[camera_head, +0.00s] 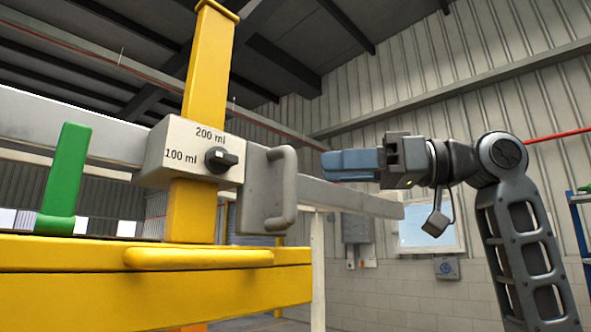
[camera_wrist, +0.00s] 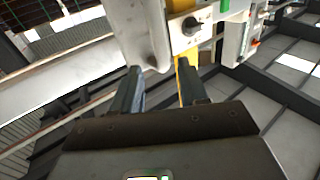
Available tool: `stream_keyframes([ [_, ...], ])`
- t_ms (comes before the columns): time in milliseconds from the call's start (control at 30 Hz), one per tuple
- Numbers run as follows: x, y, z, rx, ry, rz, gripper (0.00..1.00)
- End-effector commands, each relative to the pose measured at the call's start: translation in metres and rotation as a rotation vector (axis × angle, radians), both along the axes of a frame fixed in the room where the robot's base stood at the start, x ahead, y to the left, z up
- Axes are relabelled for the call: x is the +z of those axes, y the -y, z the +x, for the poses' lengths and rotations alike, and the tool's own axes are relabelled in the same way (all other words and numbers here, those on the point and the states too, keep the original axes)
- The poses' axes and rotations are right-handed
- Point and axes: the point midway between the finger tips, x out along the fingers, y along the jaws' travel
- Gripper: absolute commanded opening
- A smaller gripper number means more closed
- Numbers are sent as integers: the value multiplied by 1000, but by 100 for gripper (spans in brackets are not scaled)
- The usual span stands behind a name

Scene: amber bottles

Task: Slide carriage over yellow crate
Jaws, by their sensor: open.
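The carriage is a pale box (camera_head: 190,147) marked 100 ml and 200 ml, with a black dial (camera_head: 221,159). It sits on a long grey rail (camera_head: 345,197) in front of a yellow post (camera_head: 207,60). A grey plate with an upright bar handle (camera_head: 285,190) is on its right side. My gripper (camera_head: 330,165) is open and empty, right of the handle. In the wrist view the open fingers (camera_wrist: 160,82) point toward the grey handle (camera_wrist: 147,35), and the dial (camera_wrist: 190,25) shows beyond. Contact is not visible. I cannot make out a yellow crate.
A yellow bench-like frame (camera_head: 160,285) with a rounded front bar (camera_head: 198,258) lies below the carriage. A green upright lever (camera_head: 64,175) stands left of the carriage. The rail continues right, below my gripper. A window (camera_head: 430,225) and wall boxes are far behind.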

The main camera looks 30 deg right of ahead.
Motion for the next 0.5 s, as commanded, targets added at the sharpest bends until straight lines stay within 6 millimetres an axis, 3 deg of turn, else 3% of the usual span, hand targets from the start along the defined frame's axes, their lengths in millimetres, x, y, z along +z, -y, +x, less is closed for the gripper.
stream_keyframes([
  [167,5,-8,1,7,0,-19,43],
  [500,5,-46,32,7,1,-17,43],
])
